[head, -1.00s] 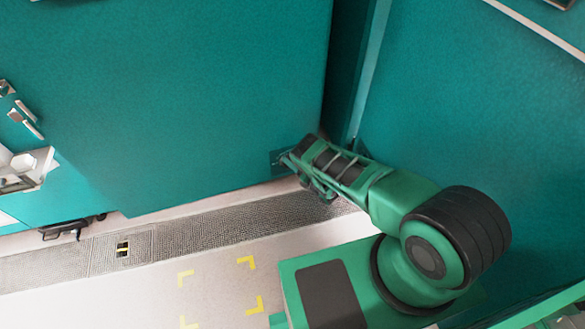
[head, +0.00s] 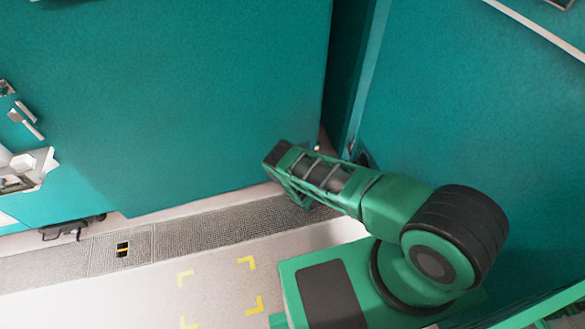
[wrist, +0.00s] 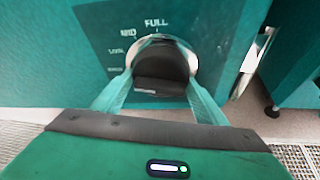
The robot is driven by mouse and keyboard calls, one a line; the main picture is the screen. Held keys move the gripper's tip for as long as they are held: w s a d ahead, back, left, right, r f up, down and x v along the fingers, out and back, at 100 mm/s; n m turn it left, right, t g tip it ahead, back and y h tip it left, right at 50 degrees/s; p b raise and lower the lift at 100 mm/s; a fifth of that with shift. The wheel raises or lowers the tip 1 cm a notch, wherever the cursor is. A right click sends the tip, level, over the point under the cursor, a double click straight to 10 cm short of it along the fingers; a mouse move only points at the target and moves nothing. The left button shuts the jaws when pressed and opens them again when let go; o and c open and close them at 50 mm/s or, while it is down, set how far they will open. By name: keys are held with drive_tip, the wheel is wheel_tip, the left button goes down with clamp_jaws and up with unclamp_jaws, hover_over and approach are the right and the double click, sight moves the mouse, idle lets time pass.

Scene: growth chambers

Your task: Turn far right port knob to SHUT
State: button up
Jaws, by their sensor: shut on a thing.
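The port knob (wrist: 160,68) is a dark round knob in a pale ring on the teal panel, in the upper middle of the wrist view. White labels arc around its upper left: FULL above, MID to its left, and blurred ones lower down. My gripper (wrist: 158,88) has one finger on each side of the knob and is shut on it. I cannot tell which label the knob points to. In the head view my gripper (head: 285,168) is low against the teal chamber front, and the knob is hidden behind it.
A teal wall (head: 460,130) stands close on the right of my arm. A metal fitting (head: 25,170) sticks out at the far left. A floor grating (head: 200,236) runs below the chamber, with yellow corner marks (head: 246,262) on clear floor.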

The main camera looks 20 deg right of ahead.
drive_tip(key=shift+s+f+n+h, duration=0.1)
drive_tip(key=shift+n+h, duration=0.5)
drive_tip(key=shift+n, duration=0.2)
drive_tip(key=o, duration=0.8)
drive_tip(key=v, duration=1)
drive_tip(key=shift+s, duration=0.25)
